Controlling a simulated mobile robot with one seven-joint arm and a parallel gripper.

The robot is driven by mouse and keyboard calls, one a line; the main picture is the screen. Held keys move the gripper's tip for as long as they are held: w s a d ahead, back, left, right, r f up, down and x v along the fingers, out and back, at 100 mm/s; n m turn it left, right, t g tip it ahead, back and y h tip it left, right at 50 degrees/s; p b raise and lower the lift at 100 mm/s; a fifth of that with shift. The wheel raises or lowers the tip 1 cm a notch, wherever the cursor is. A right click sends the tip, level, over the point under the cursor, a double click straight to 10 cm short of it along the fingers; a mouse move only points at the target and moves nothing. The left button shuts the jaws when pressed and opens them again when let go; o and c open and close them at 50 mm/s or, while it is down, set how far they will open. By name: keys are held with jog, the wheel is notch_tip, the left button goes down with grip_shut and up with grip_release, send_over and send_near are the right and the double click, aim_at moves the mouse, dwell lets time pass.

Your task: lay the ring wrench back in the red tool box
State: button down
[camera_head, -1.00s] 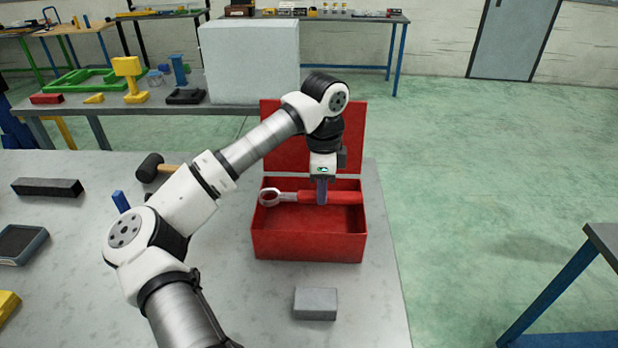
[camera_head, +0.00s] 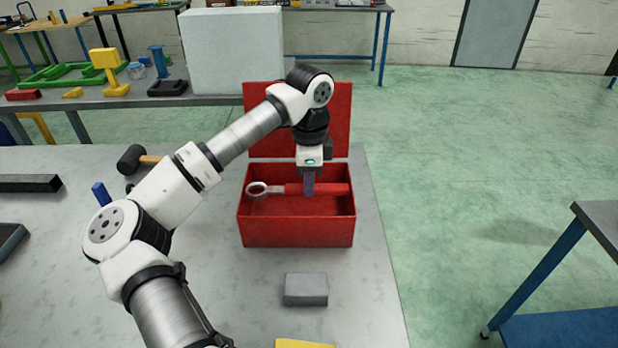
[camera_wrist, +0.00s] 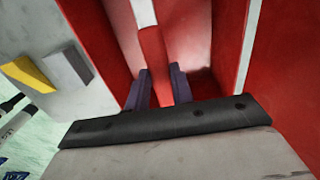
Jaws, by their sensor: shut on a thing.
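The ring wrench (camera_head: 257,190) has a silver ring end at the left and a red handle. It lies level, left to right, within the opening of the red tool box (camera_head: 297,228), whose lid stands open behind. My gripper (camera_head: 309,192) points down and is shut on the wrench's red handle. In the wrist view my fingers (camera_wrist: 159,88) are on both sides of the red handle (camera_wrist: 152,52), with the silver part beyond. The box walls (camera_wrist: 97,45) flank it. I cannot tell whether the wrench touches the box floor.
A grey block (camera_head: 305,289) sits in front of the box, with a yellow thing (camera_head: 303,344) nearer. A mallet (camera_head: 131,160) and a blue piece (camera_head: 101,193) lie left of the box. A big pale block (camera_head: 233,55) stands on the bench behind. Free floor is right.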

jog(key=shift+f+b, duration=2.85)
jog(key=shift+f, duration=0.95)
jog(key=shift+b, duration=0.4)
jog(key=c, duration=0.7)
grip_release()
jog(key=shift+o, duration=0.2)
jog(key=shift+r+p, duration=2.05)
jog(key=shift+r, duration=2)
